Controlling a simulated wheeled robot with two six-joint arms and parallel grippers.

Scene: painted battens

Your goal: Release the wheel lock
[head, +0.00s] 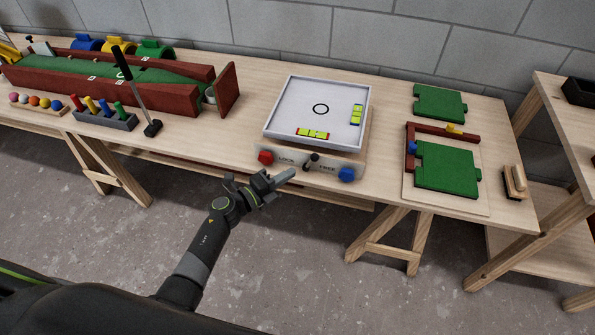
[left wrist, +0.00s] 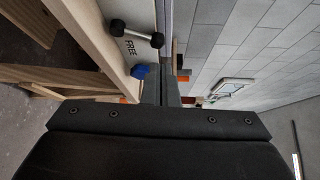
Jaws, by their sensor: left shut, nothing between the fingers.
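A black lever (head: 313,160) sits on the pale front panel (head: 292,158), between the printed words LOCK on the left and FREE on the right. It also shows in the left wrist view (left wrist: 137,33), beside the word FREE. I cannot tell for sure which word it leans to. A red knob (head: 265,157) is at the panel's left end and a blue knob (head: 346,174) at its right end. My left gripper (head: 289,174) is shut and empty, just in front of the panel, left of the lever and apart from it. My right gripper is out of view.
A white-rimmed tray (head: 290,110) with green-yellow levels (head: 313,133) stands behind the panel. Green boards (head: 447,168) lie to the right. A red-walled track (head: 140,100) and a stick on a black foot (head: 152,128) stand to the left. The floor in front is clear.

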